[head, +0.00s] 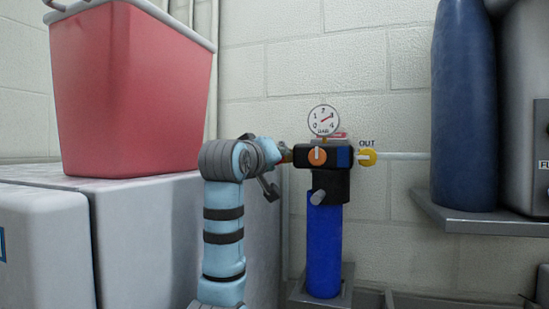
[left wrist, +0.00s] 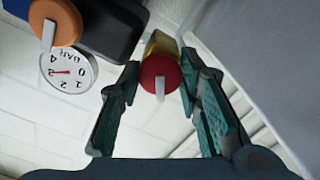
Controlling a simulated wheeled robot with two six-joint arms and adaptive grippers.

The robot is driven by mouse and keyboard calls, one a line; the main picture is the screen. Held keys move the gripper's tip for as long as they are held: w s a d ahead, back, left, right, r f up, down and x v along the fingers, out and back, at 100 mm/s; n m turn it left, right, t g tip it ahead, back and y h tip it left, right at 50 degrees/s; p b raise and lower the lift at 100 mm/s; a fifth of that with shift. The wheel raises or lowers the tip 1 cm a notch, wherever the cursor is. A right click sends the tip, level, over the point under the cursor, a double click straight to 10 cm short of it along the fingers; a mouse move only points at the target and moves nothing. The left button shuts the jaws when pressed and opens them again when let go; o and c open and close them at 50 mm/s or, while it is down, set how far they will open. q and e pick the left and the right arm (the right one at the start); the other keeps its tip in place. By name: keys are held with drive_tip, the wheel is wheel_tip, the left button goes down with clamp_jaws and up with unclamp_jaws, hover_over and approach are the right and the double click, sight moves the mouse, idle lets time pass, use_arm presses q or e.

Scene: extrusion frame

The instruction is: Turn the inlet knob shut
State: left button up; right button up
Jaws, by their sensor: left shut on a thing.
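A red round knob (left wrist: 158,72) with a white pointer stripe sits on a brass fitting (left wrist: 161,43) in the left wrist view. Its stripe runs nearly upright in that picture. My left gripper (left wrist: 160,72) has a finger on each side of the knob and is shut on it. In the head view my left gripper (head: 272,154) is at the left end of the regulator (head: 341,183), and my arm hides the red knob there. The regulator has an orange knob (head: 317,156), a yellow knob (head: 367,157) under the label OUT, and a round gauge (head: 324,120). My right gripper is not in view.
A red bin (head: 130,90) stands on a grey-white cabinet (head: 145,220) at left. A dark blue tank (head: 463,110) stands on a shelf (head: 475,224) at right. A pale pipe (head: 405,156) runs right from the yellow knob.

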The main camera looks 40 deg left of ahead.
use_arm(q)
drive_tip(key=m, duration=0.6)
drive_tip(key=shift+f, duration=0.1)
idle(0.4)
drive_tip(key=o, duration=1.2)
drive_tip(key=shift+s, duration=0.1)
drive_tip(key=v, duration=0.7)
drive_tip(key=shift+s+d, duration=0.1)
drive_tip(key=shift+s, duration=0.15)
drive_tip(key=shift+w, duration=0.15)
